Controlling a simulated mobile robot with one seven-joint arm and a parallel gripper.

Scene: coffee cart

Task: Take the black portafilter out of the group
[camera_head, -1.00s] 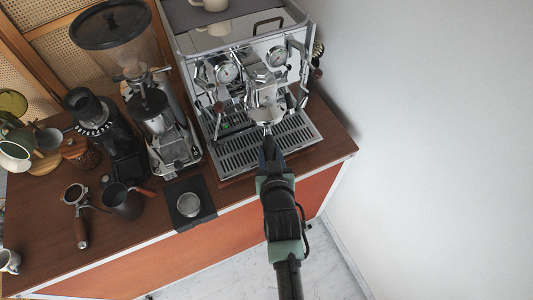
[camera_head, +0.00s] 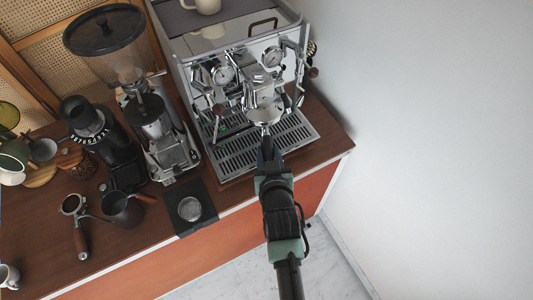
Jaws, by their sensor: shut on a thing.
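The espresso machine (camera_head: 242,60) stands on the right part of the counter. The portafilter's metal head (camera_head: 264,116) shows at the front, right below the chrome group (camera_head: 258,90). I cannot tell from this angle whether it is still seated in the group or just under it. My gripper (camera_head: 266,158) is in front of the machine, above the drip tray's front edge, shut on the portafilter's black handle. The gripper and arm hide most of that handle.
The drip tray (camera_head: 232,152) lies under the group. A grinder (camera_head: 152,125) stands to the left. A tamper on a black mat (camera_head: 205,222), a dark pitcher (camera_head: 121,210) and a wooden-handled portafilter (camera_head: 79,238) are at the front left. The wall (camera_head: 440,130) bounds the right side.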

